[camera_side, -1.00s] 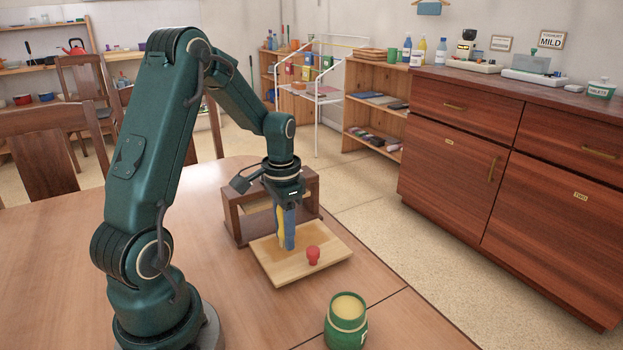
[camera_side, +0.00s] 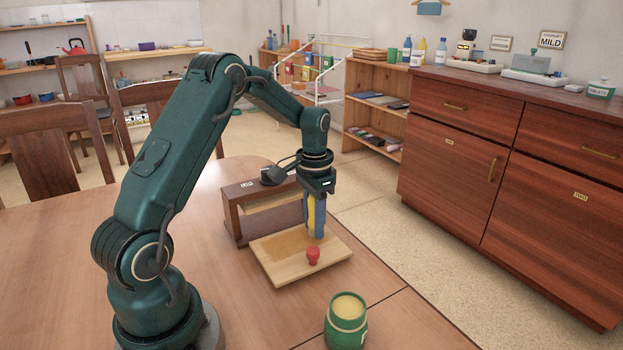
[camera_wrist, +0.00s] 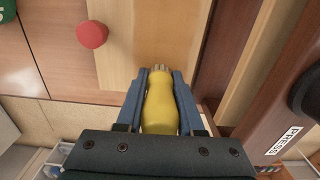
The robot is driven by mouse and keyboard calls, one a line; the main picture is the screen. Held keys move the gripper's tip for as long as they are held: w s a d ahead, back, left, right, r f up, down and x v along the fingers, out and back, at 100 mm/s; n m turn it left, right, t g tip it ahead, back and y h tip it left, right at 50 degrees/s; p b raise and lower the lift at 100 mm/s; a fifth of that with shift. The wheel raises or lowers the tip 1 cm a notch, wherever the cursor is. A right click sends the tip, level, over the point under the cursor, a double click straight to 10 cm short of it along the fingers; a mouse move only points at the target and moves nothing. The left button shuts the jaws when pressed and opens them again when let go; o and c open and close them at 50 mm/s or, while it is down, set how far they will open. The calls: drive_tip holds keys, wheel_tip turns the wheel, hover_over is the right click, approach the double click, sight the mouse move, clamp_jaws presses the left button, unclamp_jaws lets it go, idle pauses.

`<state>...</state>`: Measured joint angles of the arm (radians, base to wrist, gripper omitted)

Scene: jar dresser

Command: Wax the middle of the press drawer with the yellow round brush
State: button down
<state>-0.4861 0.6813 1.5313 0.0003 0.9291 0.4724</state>
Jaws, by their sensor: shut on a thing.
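My gripper (camera_side: 314,236) is shut on the yellow round brush (camera_side: 310,215), which points bristles down. In the wrist view the brush's yellow handle (camera_wrist: 160,105) sits between my two blue fingers (camera_wrist: 157,75). The press drawer (camera_side: 275,275) is a pale wooden board pulled out of a small brown chest labelled PRESS (camera_side: 232,222). A red knob (camera_side: 313,256) is at its front, also seen in the wrist view (camera_wrist: 92,34). Part of the drawer's surface (camera_side: 283,244) looks darker. The bristles are over its right part; I cannot tell if they touch.
An open green jar (camera_side: 347,332) with pale yellow contents stands at the table's front. A larger brown dresser (camera_side: 470,150) stands beyond the table at right.

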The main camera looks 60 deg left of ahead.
sight(268, 252)
drive_tip(key=shift+s, duration=5.25)
drive_tip(key=shift+w, duration=5.55)
drive_tip(key=shift+w+r, duration=0.1)
drive_tip(key=shift+w, duration=0.1)
drive_tip(key=shift+s+r, duration=0.1)
drive_tip(key=shift+r, duration=3.9)
